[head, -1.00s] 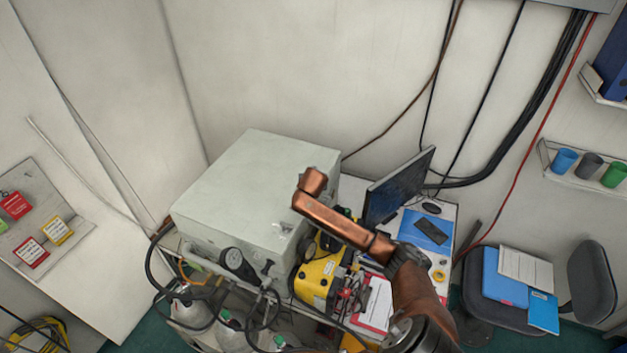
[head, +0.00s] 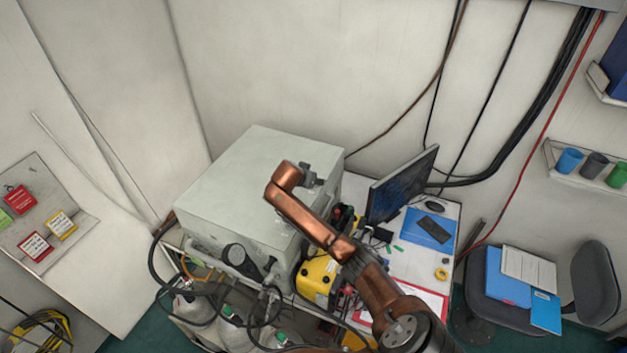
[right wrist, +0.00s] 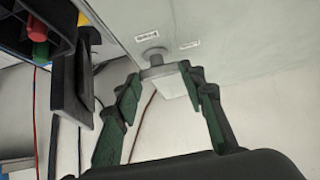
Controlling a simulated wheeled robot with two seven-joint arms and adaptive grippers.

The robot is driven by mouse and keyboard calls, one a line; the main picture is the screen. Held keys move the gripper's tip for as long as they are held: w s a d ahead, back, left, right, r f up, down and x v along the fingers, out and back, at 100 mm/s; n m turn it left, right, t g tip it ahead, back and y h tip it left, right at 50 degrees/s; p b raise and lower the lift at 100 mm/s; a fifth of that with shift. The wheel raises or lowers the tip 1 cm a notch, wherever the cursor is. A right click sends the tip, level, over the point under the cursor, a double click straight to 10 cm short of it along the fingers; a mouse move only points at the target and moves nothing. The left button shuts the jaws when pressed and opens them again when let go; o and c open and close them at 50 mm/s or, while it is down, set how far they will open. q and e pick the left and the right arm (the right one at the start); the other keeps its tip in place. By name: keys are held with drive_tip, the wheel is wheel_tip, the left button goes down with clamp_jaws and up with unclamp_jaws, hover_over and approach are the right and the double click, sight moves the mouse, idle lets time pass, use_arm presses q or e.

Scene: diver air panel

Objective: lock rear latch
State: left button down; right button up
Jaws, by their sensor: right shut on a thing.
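The rear latch (right wrist: 153,56) is a small grey round boss with a pale handle, on the side face of the grey panel box (head: 235,180). Two small labels flank it in the right wrist view. My right gripper (right wrist: 160,75) has its green-lined fingers on either side of the latch handle and is shut on it. In the head view my copper right arm reaches over the box's right side and hides much of that face. My left gripper is not in view.
A yellow case (head: 320,281) stands right of the box under my arm. A monitor (head: 402,186) stands behind on the desk. Hoses and gas cylinders (head: 238,330) crowd the front. The top of the box is mostly clear.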

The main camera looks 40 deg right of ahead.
drive_tip(key=o, duration=1.2)
drive_tip(key=shift+w+f, duration=0.1)
drive_tip(key=shift+c, duration=0.2)
drive_tip(key=shift+a, duration=0.1)
drive_tip(key=v, duration=1.2)
